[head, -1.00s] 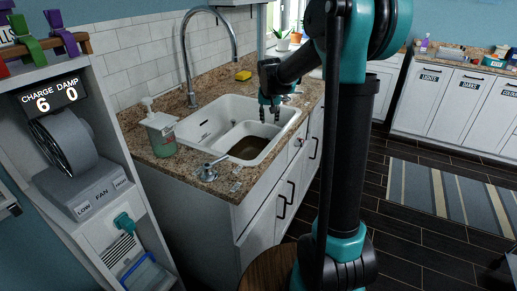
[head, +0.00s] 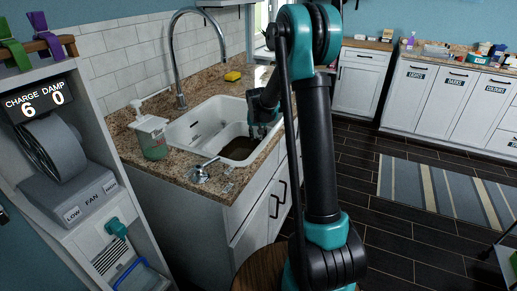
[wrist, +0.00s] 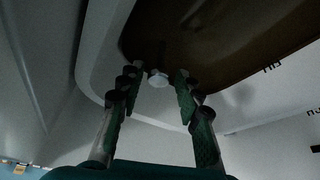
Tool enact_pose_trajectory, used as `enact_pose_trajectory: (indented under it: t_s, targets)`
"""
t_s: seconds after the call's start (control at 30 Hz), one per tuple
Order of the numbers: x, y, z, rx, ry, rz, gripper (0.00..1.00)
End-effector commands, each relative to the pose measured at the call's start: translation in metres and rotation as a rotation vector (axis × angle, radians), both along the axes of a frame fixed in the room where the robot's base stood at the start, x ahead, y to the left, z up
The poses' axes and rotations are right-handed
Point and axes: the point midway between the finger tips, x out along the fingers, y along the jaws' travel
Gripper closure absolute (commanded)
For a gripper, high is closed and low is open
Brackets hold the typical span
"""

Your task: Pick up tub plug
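A small whitish round piece, which looks like the tub plug (wrist: 158,78), shows in the wrist view at the edge of the brown water (wrist: 205,45). My gripper (wrist: 157,82) is open, with one finger on each side of it in that view and a gap to each finger. I cannot tell how far the fingertips are from it in depth. In the head view my gripper (head: 259,131) is low inside the white sink (head: 190,130), over the basin with brown water (head: 239,149). The plug cannot be made out in the head view.
The faucet (head: 178,60) arches over the sink's back left. A soap bottle (head: 151,135) and a metal handle (head: 201,172) stand at the near rim. A yellow sponge (head: 232,76) lies behind. A fan unit (head: 70,185) is at the left.

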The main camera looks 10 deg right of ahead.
Motion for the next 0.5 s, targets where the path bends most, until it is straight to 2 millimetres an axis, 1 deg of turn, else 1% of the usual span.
enact_pose_trajectory:
  t_s: [0.2,0.3,0.4,0.5]
  targets:
    - [0.009,-0.004,-0.027,0.000,0.000,-0.001,0.66]
    - [0.014,-0.004,-0.038,0.000,0.000,-0.001,0.66]
    - [0.016,-0.005,-0.044,0.000,0.000,-0.001,0.66]
    - [0.017,-0.005,-0.047,0.000,0.000,-0.001,0.66]
